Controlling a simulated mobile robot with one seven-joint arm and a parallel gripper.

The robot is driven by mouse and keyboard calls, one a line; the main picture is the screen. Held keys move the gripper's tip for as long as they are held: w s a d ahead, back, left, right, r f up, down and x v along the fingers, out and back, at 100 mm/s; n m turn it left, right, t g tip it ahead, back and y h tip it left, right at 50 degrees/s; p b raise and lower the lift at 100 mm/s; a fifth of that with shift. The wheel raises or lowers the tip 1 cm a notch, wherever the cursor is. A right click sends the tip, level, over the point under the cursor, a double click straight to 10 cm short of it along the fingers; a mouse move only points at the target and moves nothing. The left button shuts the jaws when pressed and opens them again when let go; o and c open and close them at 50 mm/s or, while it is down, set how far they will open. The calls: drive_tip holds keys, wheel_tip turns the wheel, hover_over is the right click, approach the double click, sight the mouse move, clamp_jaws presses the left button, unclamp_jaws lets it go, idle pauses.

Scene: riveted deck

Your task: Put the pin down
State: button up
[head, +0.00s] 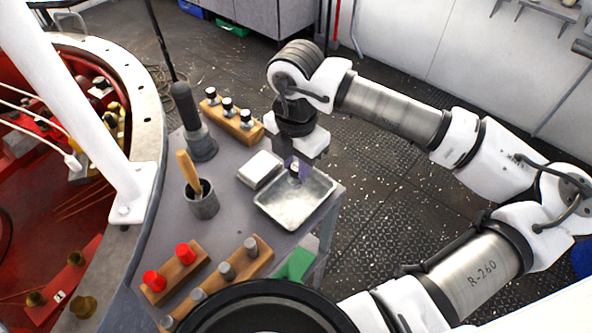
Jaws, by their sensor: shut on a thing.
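My gripper (296,166) points down at the back edge of a shallow metal tray (290,206). It is shut on a small pin (294,168), mostly hidden between the fingers; a dark part and a pale part show. I cannot tell whether the pin touches the tray. The tray's visible floor is otherwise empty. A wooden block (240,128) behind the gripper holds black-topped pins (228,104). A second wooden block at the front holds two red-topped pins (184,253). A third block holds several grey pins (250,246).
A white block (260,168) lies left of the tray. A dark upright tool (188,115) and a grey cup (202,200) with a wooden handle stand further left. A red-floored round pit (40,190) borders the table.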

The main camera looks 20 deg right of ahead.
sight(296, 167)
wheel_tip(296, 167, down, 4)
drive_tip(key=shift+r+p, duration=0.1)
drive_tip(key=shift+p, duration=0.25)
drive_tip(key=shift+f+b, duration=0.3)
drive_tip(key=shift+b, duration=0.05)
drive_tip(key=o, duration=1)
drive_tip(key=shift+r, duration=0.1)
drive_tip(key=shift+r+p, duration=0.2)
drive_tip(key=shift+p, duration=0.2)
wheel_tip(296, 167, up, 12)
drive_tip(key=shift+f+b, duration=0.1)
drive_tip(key=shift+b, duration=1)
